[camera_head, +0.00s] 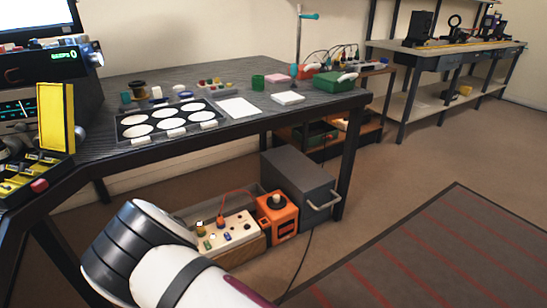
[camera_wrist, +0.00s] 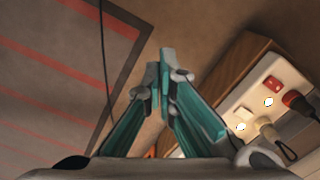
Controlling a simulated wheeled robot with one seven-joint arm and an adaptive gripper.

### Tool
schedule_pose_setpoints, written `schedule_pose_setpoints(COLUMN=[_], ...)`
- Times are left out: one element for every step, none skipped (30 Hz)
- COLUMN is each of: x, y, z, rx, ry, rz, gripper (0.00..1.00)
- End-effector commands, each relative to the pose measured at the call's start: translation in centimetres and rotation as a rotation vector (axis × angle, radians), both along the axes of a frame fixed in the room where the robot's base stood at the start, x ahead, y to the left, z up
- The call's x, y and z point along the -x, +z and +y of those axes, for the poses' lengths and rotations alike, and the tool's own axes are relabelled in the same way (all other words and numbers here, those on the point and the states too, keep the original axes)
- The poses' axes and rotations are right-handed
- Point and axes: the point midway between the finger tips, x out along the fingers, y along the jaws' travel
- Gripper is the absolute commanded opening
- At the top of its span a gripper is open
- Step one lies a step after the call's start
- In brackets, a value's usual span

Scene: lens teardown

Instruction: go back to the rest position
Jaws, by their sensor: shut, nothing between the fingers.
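My gripper (camera_wrist: 160,85) shows in the wrist view with its two teal fingers together at the tips, shut and empty. It hangs over the floor, beside a white panel with sockets and plugs. In the head view my white and dark grey arm crosses the lower left, in front of the table, and my gripper is not visible there.
A dark table (camera_head: 240,74) holds a tray of white discs (camera_head: 170,113) and small parts. Below it are a grey cabinet (camera_head: 300,180), an orange box (camera_head: 277,215) and a white socket panel (camera_head: 228,234). A cable (camera_wrist: 104,60) runs over the floor. A striped mat (camera_head: 440,255) lies clear at right.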

Motion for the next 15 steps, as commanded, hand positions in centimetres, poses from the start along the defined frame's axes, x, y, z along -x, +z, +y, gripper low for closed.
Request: schedule_pose_setpoints(x=[-0.5,-0.7,-1.0,-1.2,-1.4,-1.7,-2.0,-2.2,-2.5,-2.8,-3.0,-3.3,-3.5,-3.6,-3.6], y=[1.2,1.8,2.8,3.5,4.3,5.4,6.2,7.2,8.7,9.9,11.2,13.1,14.5,15.9,17.7], z=[-0.3,-0.5,-0.8,-1.1,-1.3,-1.7,-2.1,-2.5,-3.1,-3.6,-4.2,-5.1,-5.9,-6.6,-7.7], rx=[-0.009,-0.012,-0.017,-0.022,-0.027,-0.034,-0.039,-0.046,-0.055,-0.063,-0.072,-0.085,-0.095,-0.105,-0.117], ry=[-0.006,-0.007,-0.007,-0.007,-0.007,-0.008,-0.008,-0.007,-0.008,-0.008,-0.005,-0.003,0.000,0.005,0.011], rz=[0.004,0.007,0.012,0.017,0.020,0.026,0.030,0.034,0.040,0.045,0.050,0.059,0.063,0.069,0.076], gripper=[0.00,0.00,0.00,0.00,0.00,0.00,0.00,0.00,0.00,0.00,0.00,0.00,0.00,0.00,0.00])
